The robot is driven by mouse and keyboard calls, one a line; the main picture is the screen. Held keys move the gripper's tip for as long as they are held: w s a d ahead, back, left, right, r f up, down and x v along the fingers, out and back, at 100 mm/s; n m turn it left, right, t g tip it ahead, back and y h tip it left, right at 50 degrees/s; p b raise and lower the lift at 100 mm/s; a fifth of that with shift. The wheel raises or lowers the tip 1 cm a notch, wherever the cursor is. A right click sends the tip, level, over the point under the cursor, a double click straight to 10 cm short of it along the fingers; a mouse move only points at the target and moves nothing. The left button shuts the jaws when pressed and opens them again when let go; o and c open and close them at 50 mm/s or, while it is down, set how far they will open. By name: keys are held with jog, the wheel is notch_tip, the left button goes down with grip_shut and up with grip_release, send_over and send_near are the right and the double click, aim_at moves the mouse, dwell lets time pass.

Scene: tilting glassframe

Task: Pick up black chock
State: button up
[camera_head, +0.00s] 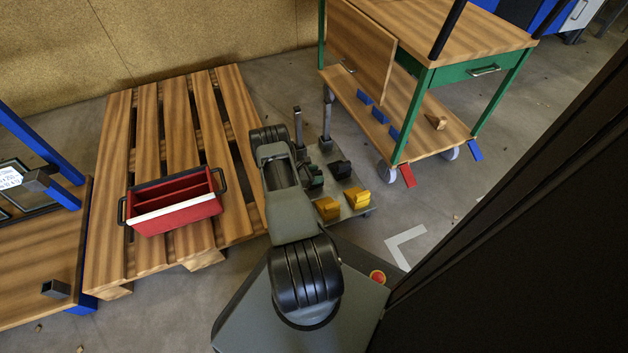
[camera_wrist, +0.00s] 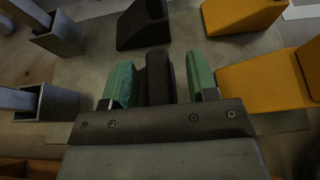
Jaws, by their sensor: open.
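My gripper (camera_wrist: 160,84) is open, with its two green fingers spread apart. A black chock (camera_wrist: 157,78) stands between the fingers in the wrist view, with narrow gaps to them; its lower part is hidden by my gripper's body. A second black chock (camera_wrist: 143,25) with a sloped face sits just beyond the fingertips; a black chock (camera_head: 341,169) also shows to the right of my gripper (camera_head: 314,175) in the head view. The chocks rest on a small grey platform (camera_head: 337,185).
Yellow chocks (camera_wrist: 262,84) (camera_head: 327,208) lie close on the right. Grey posts in sockets (camera_wrist: 60,38) stand on the left. A wooden pallet (camera_head: 101,240) with a red toolbox (camera_head: 172,203) is left of my arm. A green-framed wooden cart (camera_head: 500,68) stands behind right.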

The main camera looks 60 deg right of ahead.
jog(key=shift+c, duration=0.5)
grip_shut()
